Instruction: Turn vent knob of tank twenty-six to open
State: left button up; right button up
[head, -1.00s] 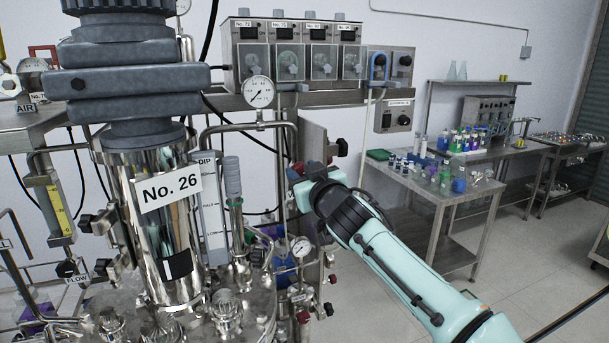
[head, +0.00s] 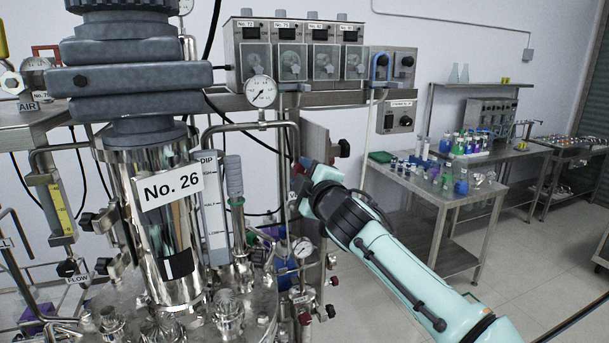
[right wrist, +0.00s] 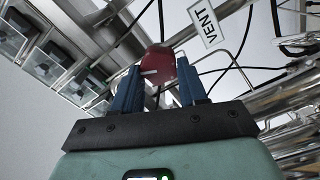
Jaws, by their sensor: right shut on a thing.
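The tank labelled No. 26 (head: 172,190) is a shiny metal vessel at the left of the head view. The vent knob (right wrist: 158,66) is dark red with a pale mark and sits between the blue fingertips in the right wrist view. A tag reading VENT (right wrist: 206,22) hangs beside it. My right gripper (right wrist: 156,82) is shut on the knob. In the head view my right gripper (head: 298,172) reaches in from the right to the pipework beside the tank, and the knob is mostly hidden there. My left gripper is in neither view.
A pressure gauge (head: 261,91) stands on the pipe just above the gripper. A metal plate (head: 315,150) is close behind it. Pump units (head: 298,50) are on the shelf behind. A bench (head: 425,182) with bottles stands to the right, with open floor in front.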

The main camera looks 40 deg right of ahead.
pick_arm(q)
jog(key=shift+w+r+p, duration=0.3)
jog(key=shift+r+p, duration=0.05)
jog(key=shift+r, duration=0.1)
pick_arm(e)
jog(key=n, duration=0.8)
jog(key=shift+f+n, duration=0.25)
jog(key=shift+n, duration=0.15)
jog(key=o, duration=1.1)
jog(key=shift+c, duration=0.2)
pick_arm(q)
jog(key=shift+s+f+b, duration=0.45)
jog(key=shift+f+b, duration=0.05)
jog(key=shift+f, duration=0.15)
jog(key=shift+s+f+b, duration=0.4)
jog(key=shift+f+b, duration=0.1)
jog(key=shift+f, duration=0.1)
pick_arm(e)
jog(key=v, duration=1.3)
jog(key=shift+s, duration=0.2)
